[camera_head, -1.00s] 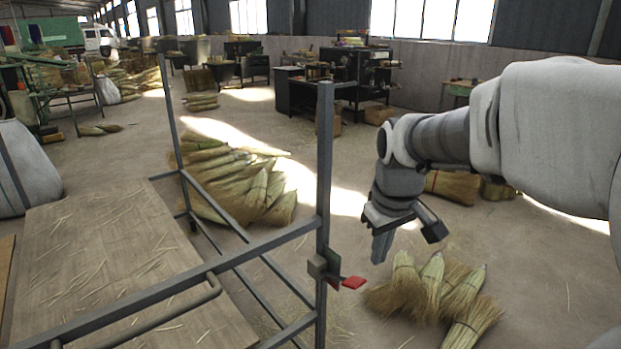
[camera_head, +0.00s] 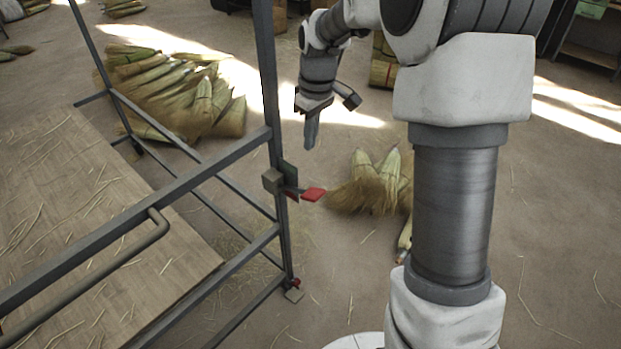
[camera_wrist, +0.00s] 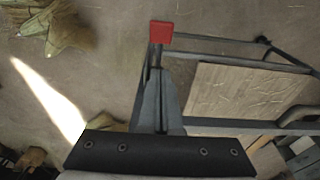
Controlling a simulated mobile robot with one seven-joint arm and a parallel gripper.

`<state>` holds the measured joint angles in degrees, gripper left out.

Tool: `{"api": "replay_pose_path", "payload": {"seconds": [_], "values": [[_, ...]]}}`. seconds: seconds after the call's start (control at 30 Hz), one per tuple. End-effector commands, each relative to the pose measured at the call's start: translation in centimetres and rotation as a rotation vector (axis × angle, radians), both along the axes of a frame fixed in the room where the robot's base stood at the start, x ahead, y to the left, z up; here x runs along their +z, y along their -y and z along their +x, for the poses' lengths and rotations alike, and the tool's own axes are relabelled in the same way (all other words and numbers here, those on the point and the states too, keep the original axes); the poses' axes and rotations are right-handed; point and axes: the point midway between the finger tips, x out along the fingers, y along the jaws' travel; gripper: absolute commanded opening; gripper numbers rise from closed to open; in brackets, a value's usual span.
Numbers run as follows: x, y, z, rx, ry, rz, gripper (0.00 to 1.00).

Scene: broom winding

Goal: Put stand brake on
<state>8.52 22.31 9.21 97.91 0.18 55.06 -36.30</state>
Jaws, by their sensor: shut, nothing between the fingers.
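The stand (camera_head: 150,208) is a grey metal frame on the left of the head view, around a wooden board. A red-tipped lever (camera_head: 312,194) sticks out to the right from a bracket on its near post. A small red piece (camera_head: 294,283) shows at the foot of that post. I cannot tell which of these is the brake. My gripper (camera_head: 311,143) is shut and empty, pointing down, above and apart from the lever in the head view. In the wrist view, a red pad (camera_wrist: 161,32) lies just past the tips of my gripper (camera_wrist: 157,75); contact cannot be told.
Broom bundles (camera_head: 372,182) lie on the floor right of the post, partly behind my arm. A larger pile of brooms (camera_head: 180,90) lies behind the stand. The wooden board (camera_head: 75,190) holds loose straw. The floor at the lower right is mostly clear.

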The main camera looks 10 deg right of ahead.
Motion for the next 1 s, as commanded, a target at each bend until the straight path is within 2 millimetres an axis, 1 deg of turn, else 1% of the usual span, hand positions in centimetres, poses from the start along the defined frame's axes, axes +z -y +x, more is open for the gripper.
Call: {"api": "replay_pose_path", "payload": {"seconds": [0.23, 0.37, 0.47, 0.7, 0.87, 1.0], "values": [[0.0, 0.0, 0.0, -0.001, 0.0, 0.0, 0.0], [-0.8, -0.1, 0.0, -0.001, -0.003, 0.001, 0.0], [-2.3, -0.1, 0.1, -0.001, -0.005, 0.0, 0.0], [-7.3, -0.5, 0.5, -0.002, -0.006, 0.001, 0.0], [-10.5, -0.7, 0.8, -0.001, -0.004, 0.001, 0.0], [-12.3, 0.0, -0.1, -0.003, -0.004, 0.0, 0.0]]}}
